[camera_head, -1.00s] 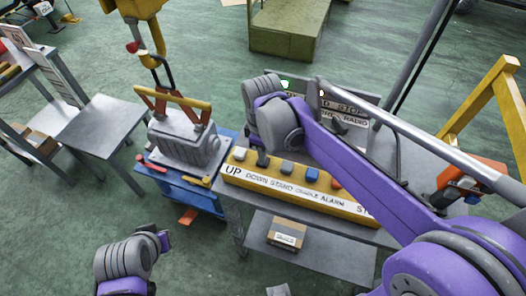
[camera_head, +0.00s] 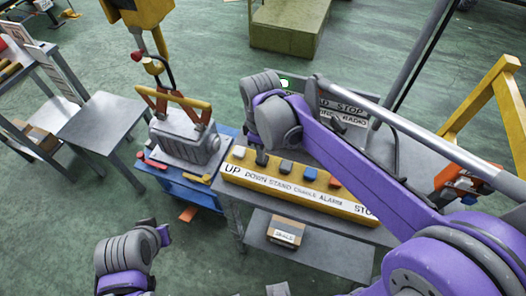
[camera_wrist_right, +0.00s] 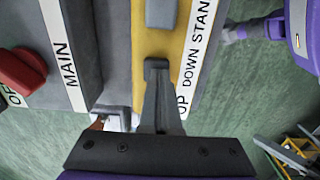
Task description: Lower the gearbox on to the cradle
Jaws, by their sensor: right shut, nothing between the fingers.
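The grey gearbox (camera_head: 186,148) hangs by orange and yellow lifting bars from the yellow crane hook block (camera_head: 134,10), at or just above the blue cradle stand (camera_head: 188,190); I cannot tell whether it touches. The yellow button panel (camera_head: 300,191) reads UP, DOWN, STAND, CRADLE, ALARM. My right gripper (camera_head: 262,157) is shut and empty, its fingertips at the button by DOWN. In the right wrist view the gripper (camera_wrist_right: 157,68) covers that button, so contact is unclear. My left arm's end (camera_head: 163,236) is low at the left, its fingers not clear.
A grey table (camera_head: 105,122) stands at the left. A small box (camera_head: 286,232) lies on the shelf under the panel. A sign board (camera_head: 345,106) stands behind the panel. A red knob (camera_wrist_right: 20,70) shows in the wrist view. A yellow frame (camera_head: 485,105) stands at the right.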

